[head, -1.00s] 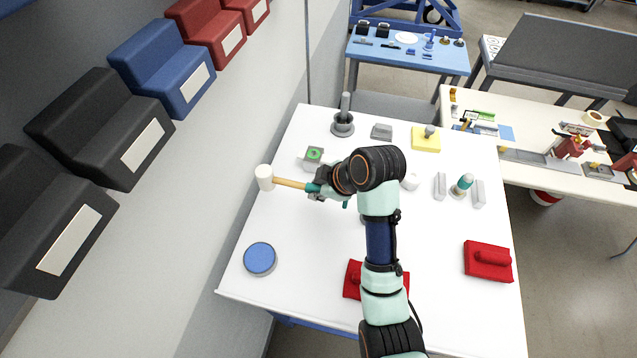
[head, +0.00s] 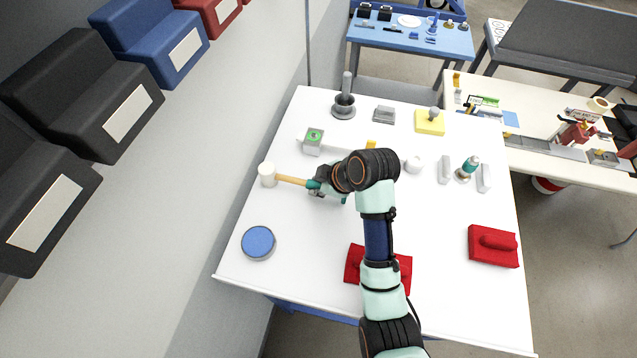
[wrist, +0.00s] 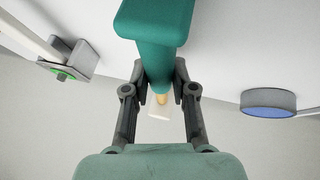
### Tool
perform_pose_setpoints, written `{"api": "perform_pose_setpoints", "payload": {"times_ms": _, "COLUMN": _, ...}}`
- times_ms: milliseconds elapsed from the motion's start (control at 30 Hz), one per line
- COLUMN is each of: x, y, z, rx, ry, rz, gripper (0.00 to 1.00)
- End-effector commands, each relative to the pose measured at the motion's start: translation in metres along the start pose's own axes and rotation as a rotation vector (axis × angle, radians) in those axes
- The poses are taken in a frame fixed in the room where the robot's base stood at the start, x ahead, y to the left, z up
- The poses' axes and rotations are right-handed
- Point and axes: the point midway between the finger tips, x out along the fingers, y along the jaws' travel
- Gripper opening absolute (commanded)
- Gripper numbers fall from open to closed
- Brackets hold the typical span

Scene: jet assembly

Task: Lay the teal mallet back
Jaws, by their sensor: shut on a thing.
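The teal mallet has a pale cylindrical head (head: 267,174), a wooden shaft (head: 291,180) and a teal grip (wrist: 155,40). My gripper (head: 318,187) is shut on the teal grip, with the head pointing left over the left part of the white table. In the wrist view my gripper's fingers (wrist: 160,92) close around the handle, and the pale head (wrist: 158,106) shows beyond them. I cannot tell whether the mallet touches the table or hangs just above it. My arm hides part of the grip in the head view.
A blue-topped disc (head: 258,242) lies in front of the mallet head. A green-topped block (head: 313,141) sits behind it, at a pale bar. A red block (head: 354,264) is partly under my arm; another (head: 493,246) is at right. The white table (head: 300,232) is clear between disc and arm.

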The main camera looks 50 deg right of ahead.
Motion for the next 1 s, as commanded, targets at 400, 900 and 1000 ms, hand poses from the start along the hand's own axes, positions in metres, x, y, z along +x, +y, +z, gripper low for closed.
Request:
{"api": "perform_pose_setpoints", "payload": {"times_ms": 400, "x": 0.0038, "y": -0.0008, "z": 0.0019, "rx": -0.001, "ry": 0.001, "rz": 0.001, "gripper": 0.00}}
{"api": "perform_pose_setpoints", "payload": {"times_ms": 900, "x": 0.0055, "y": -0.0015, "z": 0.0031, "rx": 0.000, "ry": 0.000, "rz": 0.000, "gripper": 0.55}}
{"api": "perform_pose_setpoints", "payload": {"times_ms": 1000, "x": 0.0047, "y": -0.0019, "z": 0.0037, "rx": 0.000, "ry": -0.001, "rz": -0.001, "gripper": 0.55}}
